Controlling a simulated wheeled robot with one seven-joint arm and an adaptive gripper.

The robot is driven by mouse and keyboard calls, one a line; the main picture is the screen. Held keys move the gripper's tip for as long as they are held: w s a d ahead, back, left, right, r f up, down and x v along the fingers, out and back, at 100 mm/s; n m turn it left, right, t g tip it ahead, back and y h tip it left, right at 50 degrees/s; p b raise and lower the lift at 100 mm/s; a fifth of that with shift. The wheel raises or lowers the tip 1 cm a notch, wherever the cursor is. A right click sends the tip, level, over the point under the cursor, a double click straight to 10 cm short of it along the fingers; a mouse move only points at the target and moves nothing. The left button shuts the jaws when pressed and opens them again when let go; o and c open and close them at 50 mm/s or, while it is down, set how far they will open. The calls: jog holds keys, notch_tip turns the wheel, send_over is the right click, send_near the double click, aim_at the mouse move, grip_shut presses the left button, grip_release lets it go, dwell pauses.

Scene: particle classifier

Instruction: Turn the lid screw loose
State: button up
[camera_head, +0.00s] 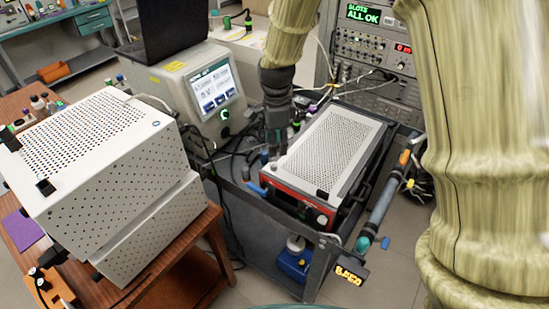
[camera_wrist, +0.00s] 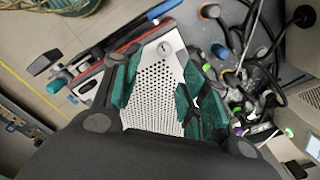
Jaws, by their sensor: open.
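The red-fronted instrument (camera_head: 300,200) lies on the grey cart, with its perforated silver lid (camera_head: 328,150) facing up. The lid (camera_wrist: 152,85) also fills the middle of the wrist view. A small round silver screw (camera_wrist: 165,47) sits near the lid's corner, beyond my fingertips in the wrist view. I cannot make out this screw clearly in the head view. My gripper (camera_head: 275,145) points down at the lid's left edge. In the wrist view my gripper (camera_wrist: 163,82) has its teal-padded fingers apart over the lid, with nothing between them; contact cannot be told.
A white perforated box (camera_head: 110,160) stands on a wooden table at the left. A machine with a lit screen (camera_head: 213,88) stands behind the cart (camera_head: 285,242). Cables (camera_wrist: 262,60) crowd the area beside the lid. A blue handle (camera_wrist: 152,22) projects near the instrument's corner.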

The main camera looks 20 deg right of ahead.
aim_at(274, 164)
jog(key=f, duration=0.3)
jog(key=w+f+p, duration=0.1)
jog(key=f, duration=0.1)
jog(key=shift+w+a, duration=0.1)
jog(key=shift+a, duration=0.15)
jog(key=shift+s+f, duration=0.2)
jog(key=shift+f, duration=0.15)
jog(key=shift+f+p, duration=0.45)
jog(key=shift+f, duration=0.4)
jog(key=shift+w+f, duration=0.15)
jog(key=shift+f, duration=0.45)
jog(key=shift+s+f, duration=0.15)
jog(key=shift+s, duration=0.05)
jog(key=shift+w, duration=0.1)
grip_shut()
